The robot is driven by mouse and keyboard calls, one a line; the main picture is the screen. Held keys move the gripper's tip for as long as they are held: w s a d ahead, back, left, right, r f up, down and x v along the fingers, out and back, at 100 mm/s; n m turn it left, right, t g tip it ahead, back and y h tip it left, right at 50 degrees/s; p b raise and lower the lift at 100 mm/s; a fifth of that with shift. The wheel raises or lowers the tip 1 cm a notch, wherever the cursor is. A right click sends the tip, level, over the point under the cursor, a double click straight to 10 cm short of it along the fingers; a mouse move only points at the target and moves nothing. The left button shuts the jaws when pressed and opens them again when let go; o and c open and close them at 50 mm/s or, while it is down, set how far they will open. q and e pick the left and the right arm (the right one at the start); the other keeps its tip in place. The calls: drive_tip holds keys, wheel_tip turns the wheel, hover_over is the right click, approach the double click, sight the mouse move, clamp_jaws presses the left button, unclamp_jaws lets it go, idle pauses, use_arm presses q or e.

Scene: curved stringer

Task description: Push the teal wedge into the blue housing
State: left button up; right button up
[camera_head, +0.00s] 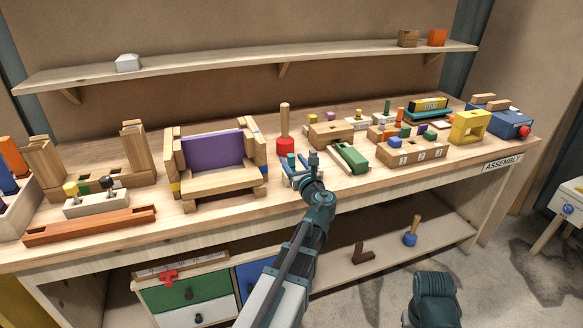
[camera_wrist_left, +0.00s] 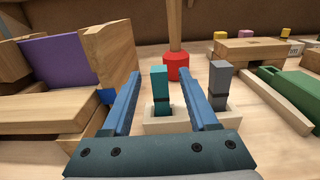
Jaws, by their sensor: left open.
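A teal upright piece (camera_wrist_left: 160,88), which looks like the teal wedge, stands in a pale block (camera_wrist_left: 180,122) beside a grey upright piece (camera_wrist_left: 219,86). The teal piece also shows small in the head view (camera_head: 291,160). My left gripper (camera_head: 300,168) is open over the bench. In the left wrist view its blue fingers (camera_wrist_left: 161,84) show on either side of the teal piece, with gaps on both sides. A blue box (camera_head: 500,120) with a red knob and wooden blocks on top, likely the blue housing, stands at the bench's right end. My right gripper is not in view.
A red-based wooden mallet (camera_head: 285,144) stands just behind the gripper. A wooden frame with a purple panel (camera_head: 212,152) is to its left. A green block (camera_head: 351,158), a numbered wooden block (camera_head: 416,154) and a yellow arch (camera_head: 469,127) lie to the right.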

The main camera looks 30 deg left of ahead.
use_arm(q)
drive_tip(key=shift+x, duration=0.85)
drive_tip(key=shift+s, duration=0.1)
drive_tip(key=shift+c, duration=0.2)
clamp_jaws()
wheel_tip(320, 180, up, 10)
drive_tip(key=p, duration=1)
